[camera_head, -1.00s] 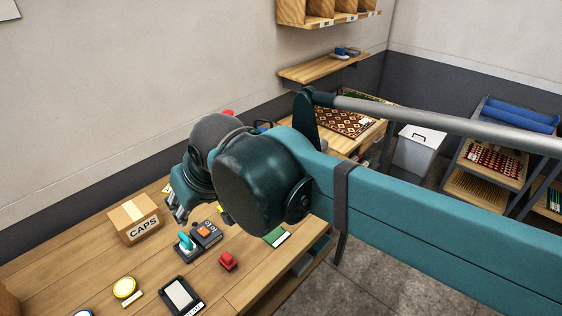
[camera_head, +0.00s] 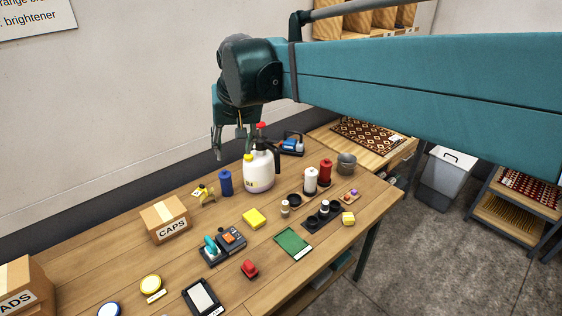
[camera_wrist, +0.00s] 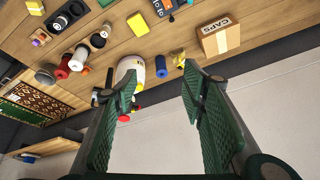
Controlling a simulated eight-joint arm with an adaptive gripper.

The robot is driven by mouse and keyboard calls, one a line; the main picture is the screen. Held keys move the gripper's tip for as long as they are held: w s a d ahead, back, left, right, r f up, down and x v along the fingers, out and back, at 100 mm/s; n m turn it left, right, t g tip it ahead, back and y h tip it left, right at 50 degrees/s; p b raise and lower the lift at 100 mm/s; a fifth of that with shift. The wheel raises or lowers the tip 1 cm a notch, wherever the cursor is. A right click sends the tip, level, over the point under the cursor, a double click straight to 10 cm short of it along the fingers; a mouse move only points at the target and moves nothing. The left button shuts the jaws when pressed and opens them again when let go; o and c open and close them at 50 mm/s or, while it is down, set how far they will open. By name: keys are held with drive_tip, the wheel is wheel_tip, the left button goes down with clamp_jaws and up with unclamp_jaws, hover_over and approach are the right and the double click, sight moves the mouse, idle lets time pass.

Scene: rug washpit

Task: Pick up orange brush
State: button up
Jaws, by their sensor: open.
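A small orange piece (camera_head: 228,238) sits on a dark tray (camera_head: 210,258) beside a teal piece (camera_head: 210,245), near the middle of the wooden table. It is too small to tell if it is the orange brush. My gripper (camera_head: 235,146) hangs above the table's back edge, behind and above the white jug (camera_head: 258,170), well apart from the orange piece. In the wrist view my gripper (camera_wrist: 160,88) shows its two green fingers spread wide with nothing between them. The jug (camera_wrist: 130,68) stands beyond the left finger, which partly covers it.
A CAPS box (camera_head: 165,218) stands left of the tray. A blue can (camera_head: 225,183), yellow sponge (camera_head: 254,218), red item (camera_head: 249,268), green pad (camera_head: 293,242) and red and white bottles (camera_head: 311,180) stand around. A wall lies behind the table (camera_head: 180,285).

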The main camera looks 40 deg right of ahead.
drive_tip(key=w+d+m+g+p, duration=0.1)
drive_tip(key=w+d+m+p, duration=0.15)
drive_tip(key=w+d, duration=0.7)
drive_tip(key=w+d+m+g+p, duration=0.2)
drive_tip(key=w+d+m, duration=0.15)
drive_tip(key=d, duration=1.05)
drive_tip(key=w+d+f+m+g+p, duration=0.1)
drive_tip(key=d+f+m, duration=0.15)
drive_tip(key=d, duration=0.55)
drive_tip(key=d+f+m+y+p, duration=0.1)
drive_tip(key=d+f, duration=0.3)
drive_tip(key=d, duration=0.4)
drive_tip(key=w+d+f+m+g+p, duration=0.15)
drive_tip(key=d+f, duration=0.25)
drive_tip(key=d, duration=0.4)
drive_tip(key=shift+t, duration=0.45)
drive_tip(key=f, duration=2.3)
drive_tip(key=shift+s+d+f, duration=0.1)
drive_tip(key=shift+s+d, duration=0.05)
drive_tip(key=shift+d, duration=0.15)
drive_tip(key=shift+f, duration=0.45)
drive_tip(key=shift+f, duration=0.1)
drive_tip(key=shift+f, duration=1.2)
